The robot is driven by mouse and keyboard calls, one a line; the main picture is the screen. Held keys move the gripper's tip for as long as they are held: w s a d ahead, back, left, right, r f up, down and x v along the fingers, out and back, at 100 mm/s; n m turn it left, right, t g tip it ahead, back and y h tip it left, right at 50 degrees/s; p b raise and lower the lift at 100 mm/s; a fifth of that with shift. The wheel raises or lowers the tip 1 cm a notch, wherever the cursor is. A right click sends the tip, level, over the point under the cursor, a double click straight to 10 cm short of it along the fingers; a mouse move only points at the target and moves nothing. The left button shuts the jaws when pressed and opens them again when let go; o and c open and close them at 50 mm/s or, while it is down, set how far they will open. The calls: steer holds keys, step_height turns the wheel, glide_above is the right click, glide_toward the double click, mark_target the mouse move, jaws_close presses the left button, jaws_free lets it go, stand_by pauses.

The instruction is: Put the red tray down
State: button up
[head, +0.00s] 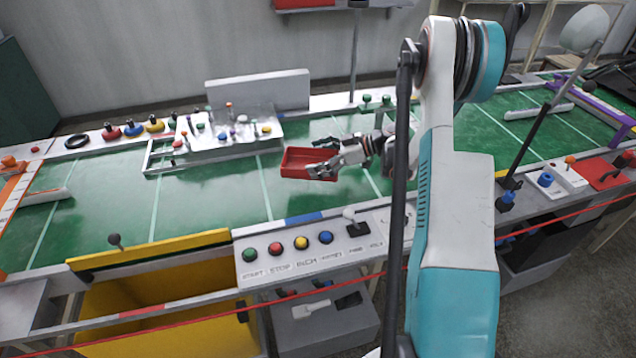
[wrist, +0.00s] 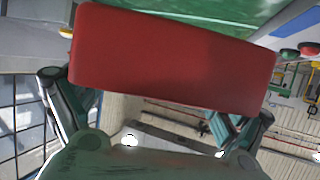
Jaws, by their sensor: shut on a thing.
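The red tray (head: 297,170) is at the middle of the green table in the head view, an open shallow box with nothing clearly visible in it. My gripper (head: 322,160) comes from the right and is shut on the tray's right end. In the wrist view the tray (wrist: 170,55) fills the upper middle, with a gripper finger on each side of it, and the fingertips are partly hidden. The tray looks about level in the head view. I cannot tell whether its underside touches the green surface (head: 225,190).
A white rack of small coloured knobs (head: 235,130) stands left of the tray. A button panel (head: 300,250) and a yellow bin (head: 160,290) lie along the front edge. A red cord (head: 190,315) crosses the front. Green surface is clear left and in front of the tray.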

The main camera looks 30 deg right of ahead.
steer(key=shift+f+b, duration=1.2)
steer(key=shift+f, duration=2.7)
steer(key=shift+f, duration=0.1)
steer(key=o, duration=0.8)
steer(key=p+v, duration=0.2)
steer(key=v, duration=0.5)
steer(key=shift+s+d+p, duration=0.15)
steer(key=shift+s+p, duration=0.05)
steer(key=shift+p, duration=0.15)
